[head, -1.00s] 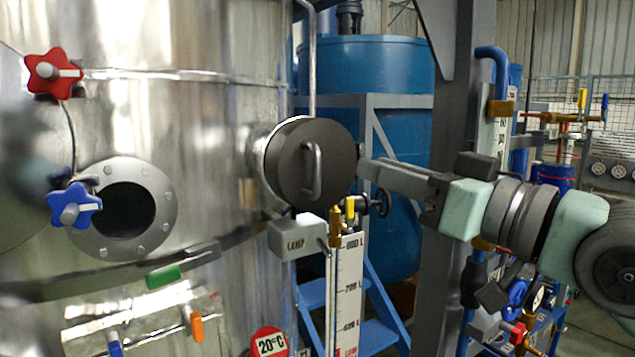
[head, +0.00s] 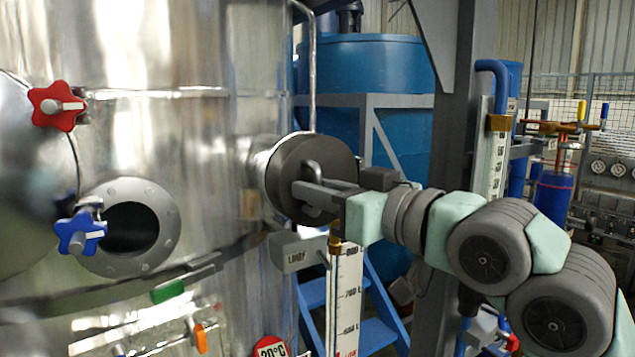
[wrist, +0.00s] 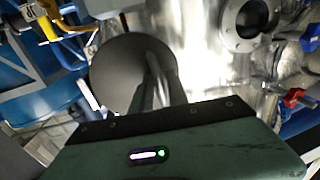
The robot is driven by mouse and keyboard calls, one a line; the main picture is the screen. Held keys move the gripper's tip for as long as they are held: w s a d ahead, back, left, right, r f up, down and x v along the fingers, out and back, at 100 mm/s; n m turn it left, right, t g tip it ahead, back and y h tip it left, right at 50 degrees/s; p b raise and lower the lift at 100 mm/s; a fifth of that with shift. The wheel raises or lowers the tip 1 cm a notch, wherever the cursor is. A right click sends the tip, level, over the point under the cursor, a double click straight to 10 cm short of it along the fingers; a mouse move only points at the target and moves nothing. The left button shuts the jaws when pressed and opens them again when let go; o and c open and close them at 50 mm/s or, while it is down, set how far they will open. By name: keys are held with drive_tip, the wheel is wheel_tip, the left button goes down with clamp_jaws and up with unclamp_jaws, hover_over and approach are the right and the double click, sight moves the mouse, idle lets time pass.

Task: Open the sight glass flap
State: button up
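The sight glass flap is a dark grey round cover (head: 285,165) on a short neck at the right side of the steel vessel. It lies against the neck and looks closed. Its bar handle (head: 315,170) stands out from its face, partly hidden by my gripper (head: 303,190). The fingertips are at the handle, coming from the right. In the wrist view the flap (wrist: 112,72) fills the upper middle, with my fingers (wrist: 156,75) pointing at it, close together around the handle's place. Whether they are clamped on the handle I cannot tell.
The steel vessel (head: 215,130) has a round port (head: 132,228) and red (head: 56,107) and blue (head: 80,235) star knobs at left. A grey box (head: 297,250) and a level scale (head: 348,295) sit below the flap. A grey post (head: 455,120) stands behind my arm.

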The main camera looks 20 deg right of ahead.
clamp_jaws()
idle(1.5)
